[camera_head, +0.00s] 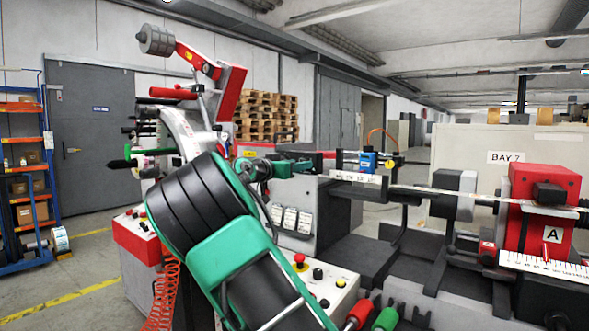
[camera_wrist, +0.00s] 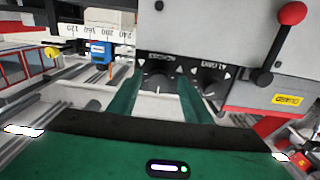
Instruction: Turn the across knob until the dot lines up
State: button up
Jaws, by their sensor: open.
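The control panel in the wrist view carries two dark knobs with white markings. The left knob (camera_wrist: 157,80) appears to be the across knob, though its label is small and hard to read. The right knob (camera_wrist: 208,80) is labelled along. My gripper (camera_wrist: 157,100) is open, its green fingers spread on either side of the left knob. Whether they touch it I cannot tell. The alignment dot is too small to make out. In the head view my gripper (camera_head: 300,166) is at the machine, and the knobs are hidden there.
A red-ball lever (camera_wrist: 291,13) stands right of the knobs, above a yellow label on a red guard (camera_wrist: 286,100). A blue sensor block (camera_wrist: 101,50) sits on a scale at left; it also shows in the head view (camera_head: 368,160). A red block marked A (camera_head: 545,210) stands at right.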

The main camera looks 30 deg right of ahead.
jog(key=shift+d, duration=0.1)
jog(key=shift+c, duration=0.7)
jog(key=c, duration=0.9)
jog(key=shift+n, duration=0.3)
jog(key=shift+w+n, duration=0.15)
jog(key=shift+n, duration=2.45)
jog(key=shift+a, duration=0.2)
jog(key=o, duration=1)
jog(key=shift+w, duration=0.1)
jog(key=shift+o, duration=0.2)
jog(key=shift+d, duration=0.1)
